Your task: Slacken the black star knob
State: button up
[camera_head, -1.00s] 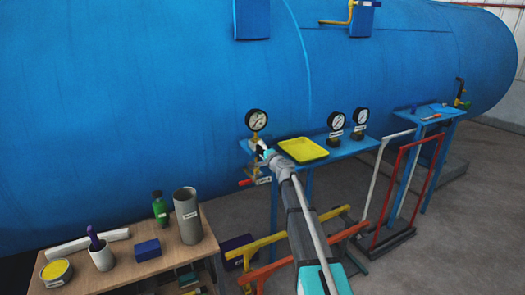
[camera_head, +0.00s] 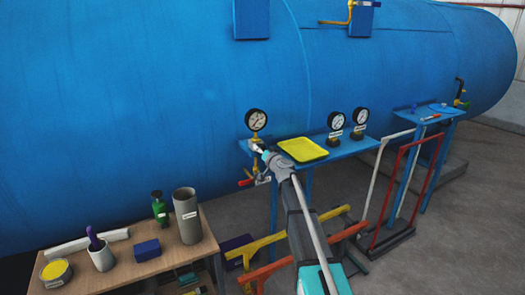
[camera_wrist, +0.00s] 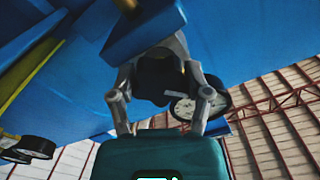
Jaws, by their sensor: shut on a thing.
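The black star knob (camera_wrist: 158,78) shows in the wrist view as a dark shape between the fingers. My gripper (camera_wrist: 160,65) is shut on it, with one grey finger on each side. In the head view my gripper (camera_head: 259,149) is at the left end of the blue shelf, just below a pressure gauge (camera_head: 256,120) on a brass fitting. The knob cannot be made out there behind my gripper. A red-handled valve (camera_head: 246,182) sits just below and left of my gripper.
The blue shelf (camera_head: 345,148) carries a yellow tray (camera_head: 302,149) close right of my gripper, and two more gauges (camera_head: 336,120) farther right. The large blue vessel (camera_head: 150,110) stands behind. A wooden table (camera_head: 150,262) with containers is at lower left.

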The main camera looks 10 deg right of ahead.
jog(key=shift+n, duration=1.6)
jog(key=o, duration=1.2)
jog(key=shift+c, duration=0.2)
jog(key=shift+s, duration=0.1)
jog(key=v, duration=1.1)
jog(key=shift+s+d, duration=0.2)
jog(key=shift+s, duration=0.15)
